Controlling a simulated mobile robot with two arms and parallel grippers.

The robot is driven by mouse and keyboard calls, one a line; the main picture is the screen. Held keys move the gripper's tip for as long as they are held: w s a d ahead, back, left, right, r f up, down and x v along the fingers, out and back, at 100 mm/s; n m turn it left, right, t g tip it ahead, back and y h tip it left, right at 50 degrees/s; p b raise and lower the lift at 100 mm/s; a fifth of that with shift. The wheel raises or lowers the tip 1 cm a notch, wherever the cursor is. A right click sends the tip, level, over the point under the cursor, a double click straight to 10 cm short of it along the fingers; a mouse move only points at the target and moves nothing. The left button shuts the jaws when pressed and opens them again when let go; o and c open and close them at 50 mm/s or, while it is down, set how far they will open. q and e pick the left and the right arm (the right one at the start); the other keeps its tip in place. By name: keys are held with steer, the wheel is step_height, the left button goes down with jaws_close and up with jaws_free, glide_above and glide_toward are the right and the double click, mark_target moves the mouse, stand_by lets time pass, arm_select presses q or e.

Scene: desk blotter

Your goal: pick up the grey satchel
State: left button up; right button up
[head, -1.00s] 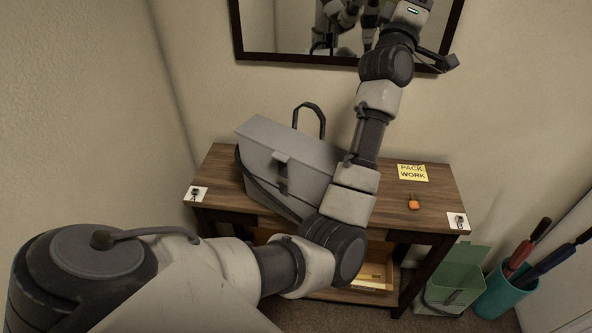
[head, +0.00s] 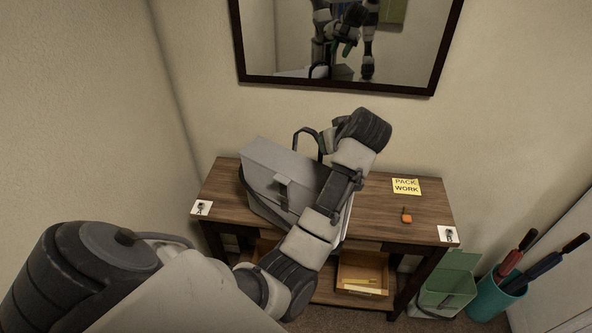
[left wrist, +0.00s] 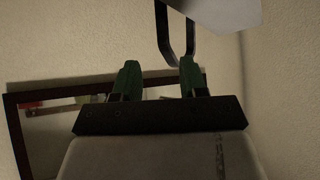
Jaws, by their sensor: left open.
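The grey satchel (head: 275,172) stands on the left part of the wooden console table (head: 385,205), with its dark loop handle (head: 303,138) standing up at the top. My left arm comes in from the left and crosses in front of the satchel's right side. Its wrist is above and behind the satchel, and its fingers are mostly hidden in the head view. In the left wrist view my left gripper (left wrist: 159,68) is open, its green fingertips pointing toward the handle (left wrist: 176,45) and pale satchel body (left wrist: 215,12). I see no grip on the handle. My right gripper is not in view.
A mirror (head: 262,77) hangs on the wall behind. A yellow note (head: 406,186) and an orange item (head: 406,214) lie on the table's right. A green bin (head: 445,290) and teal umbrella holder (head: 497,297) stand right of it. The left wall is close.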

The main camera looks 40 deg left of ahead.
mark_target(321, 156)
arm_select(q)
steer(key=shift+x, duration=1.1)
steer(key=shift+w+a+f+p, duration=0.1)
steer(key=shift+a+f+p, duration=0.25)
steer(key=shift+a+p, duration=0.3)
steer(key=p+x, duration=0.1)
steer(key=x, duration=0.2)
steer(key=shift+f+p, duration=0.25)
steer(key=shift+p, duration=0.15)
steer(key=shift+a+f, duration=0.25)
steer(key=shift+f, duration=0.15)
steer(key=shift+d, duration=0.15)
steer(key=c, duration=0.3)
steer(key=shift+r, duration=0.1)
jaws_close()
steer(key=shift+w, duration=0.1)
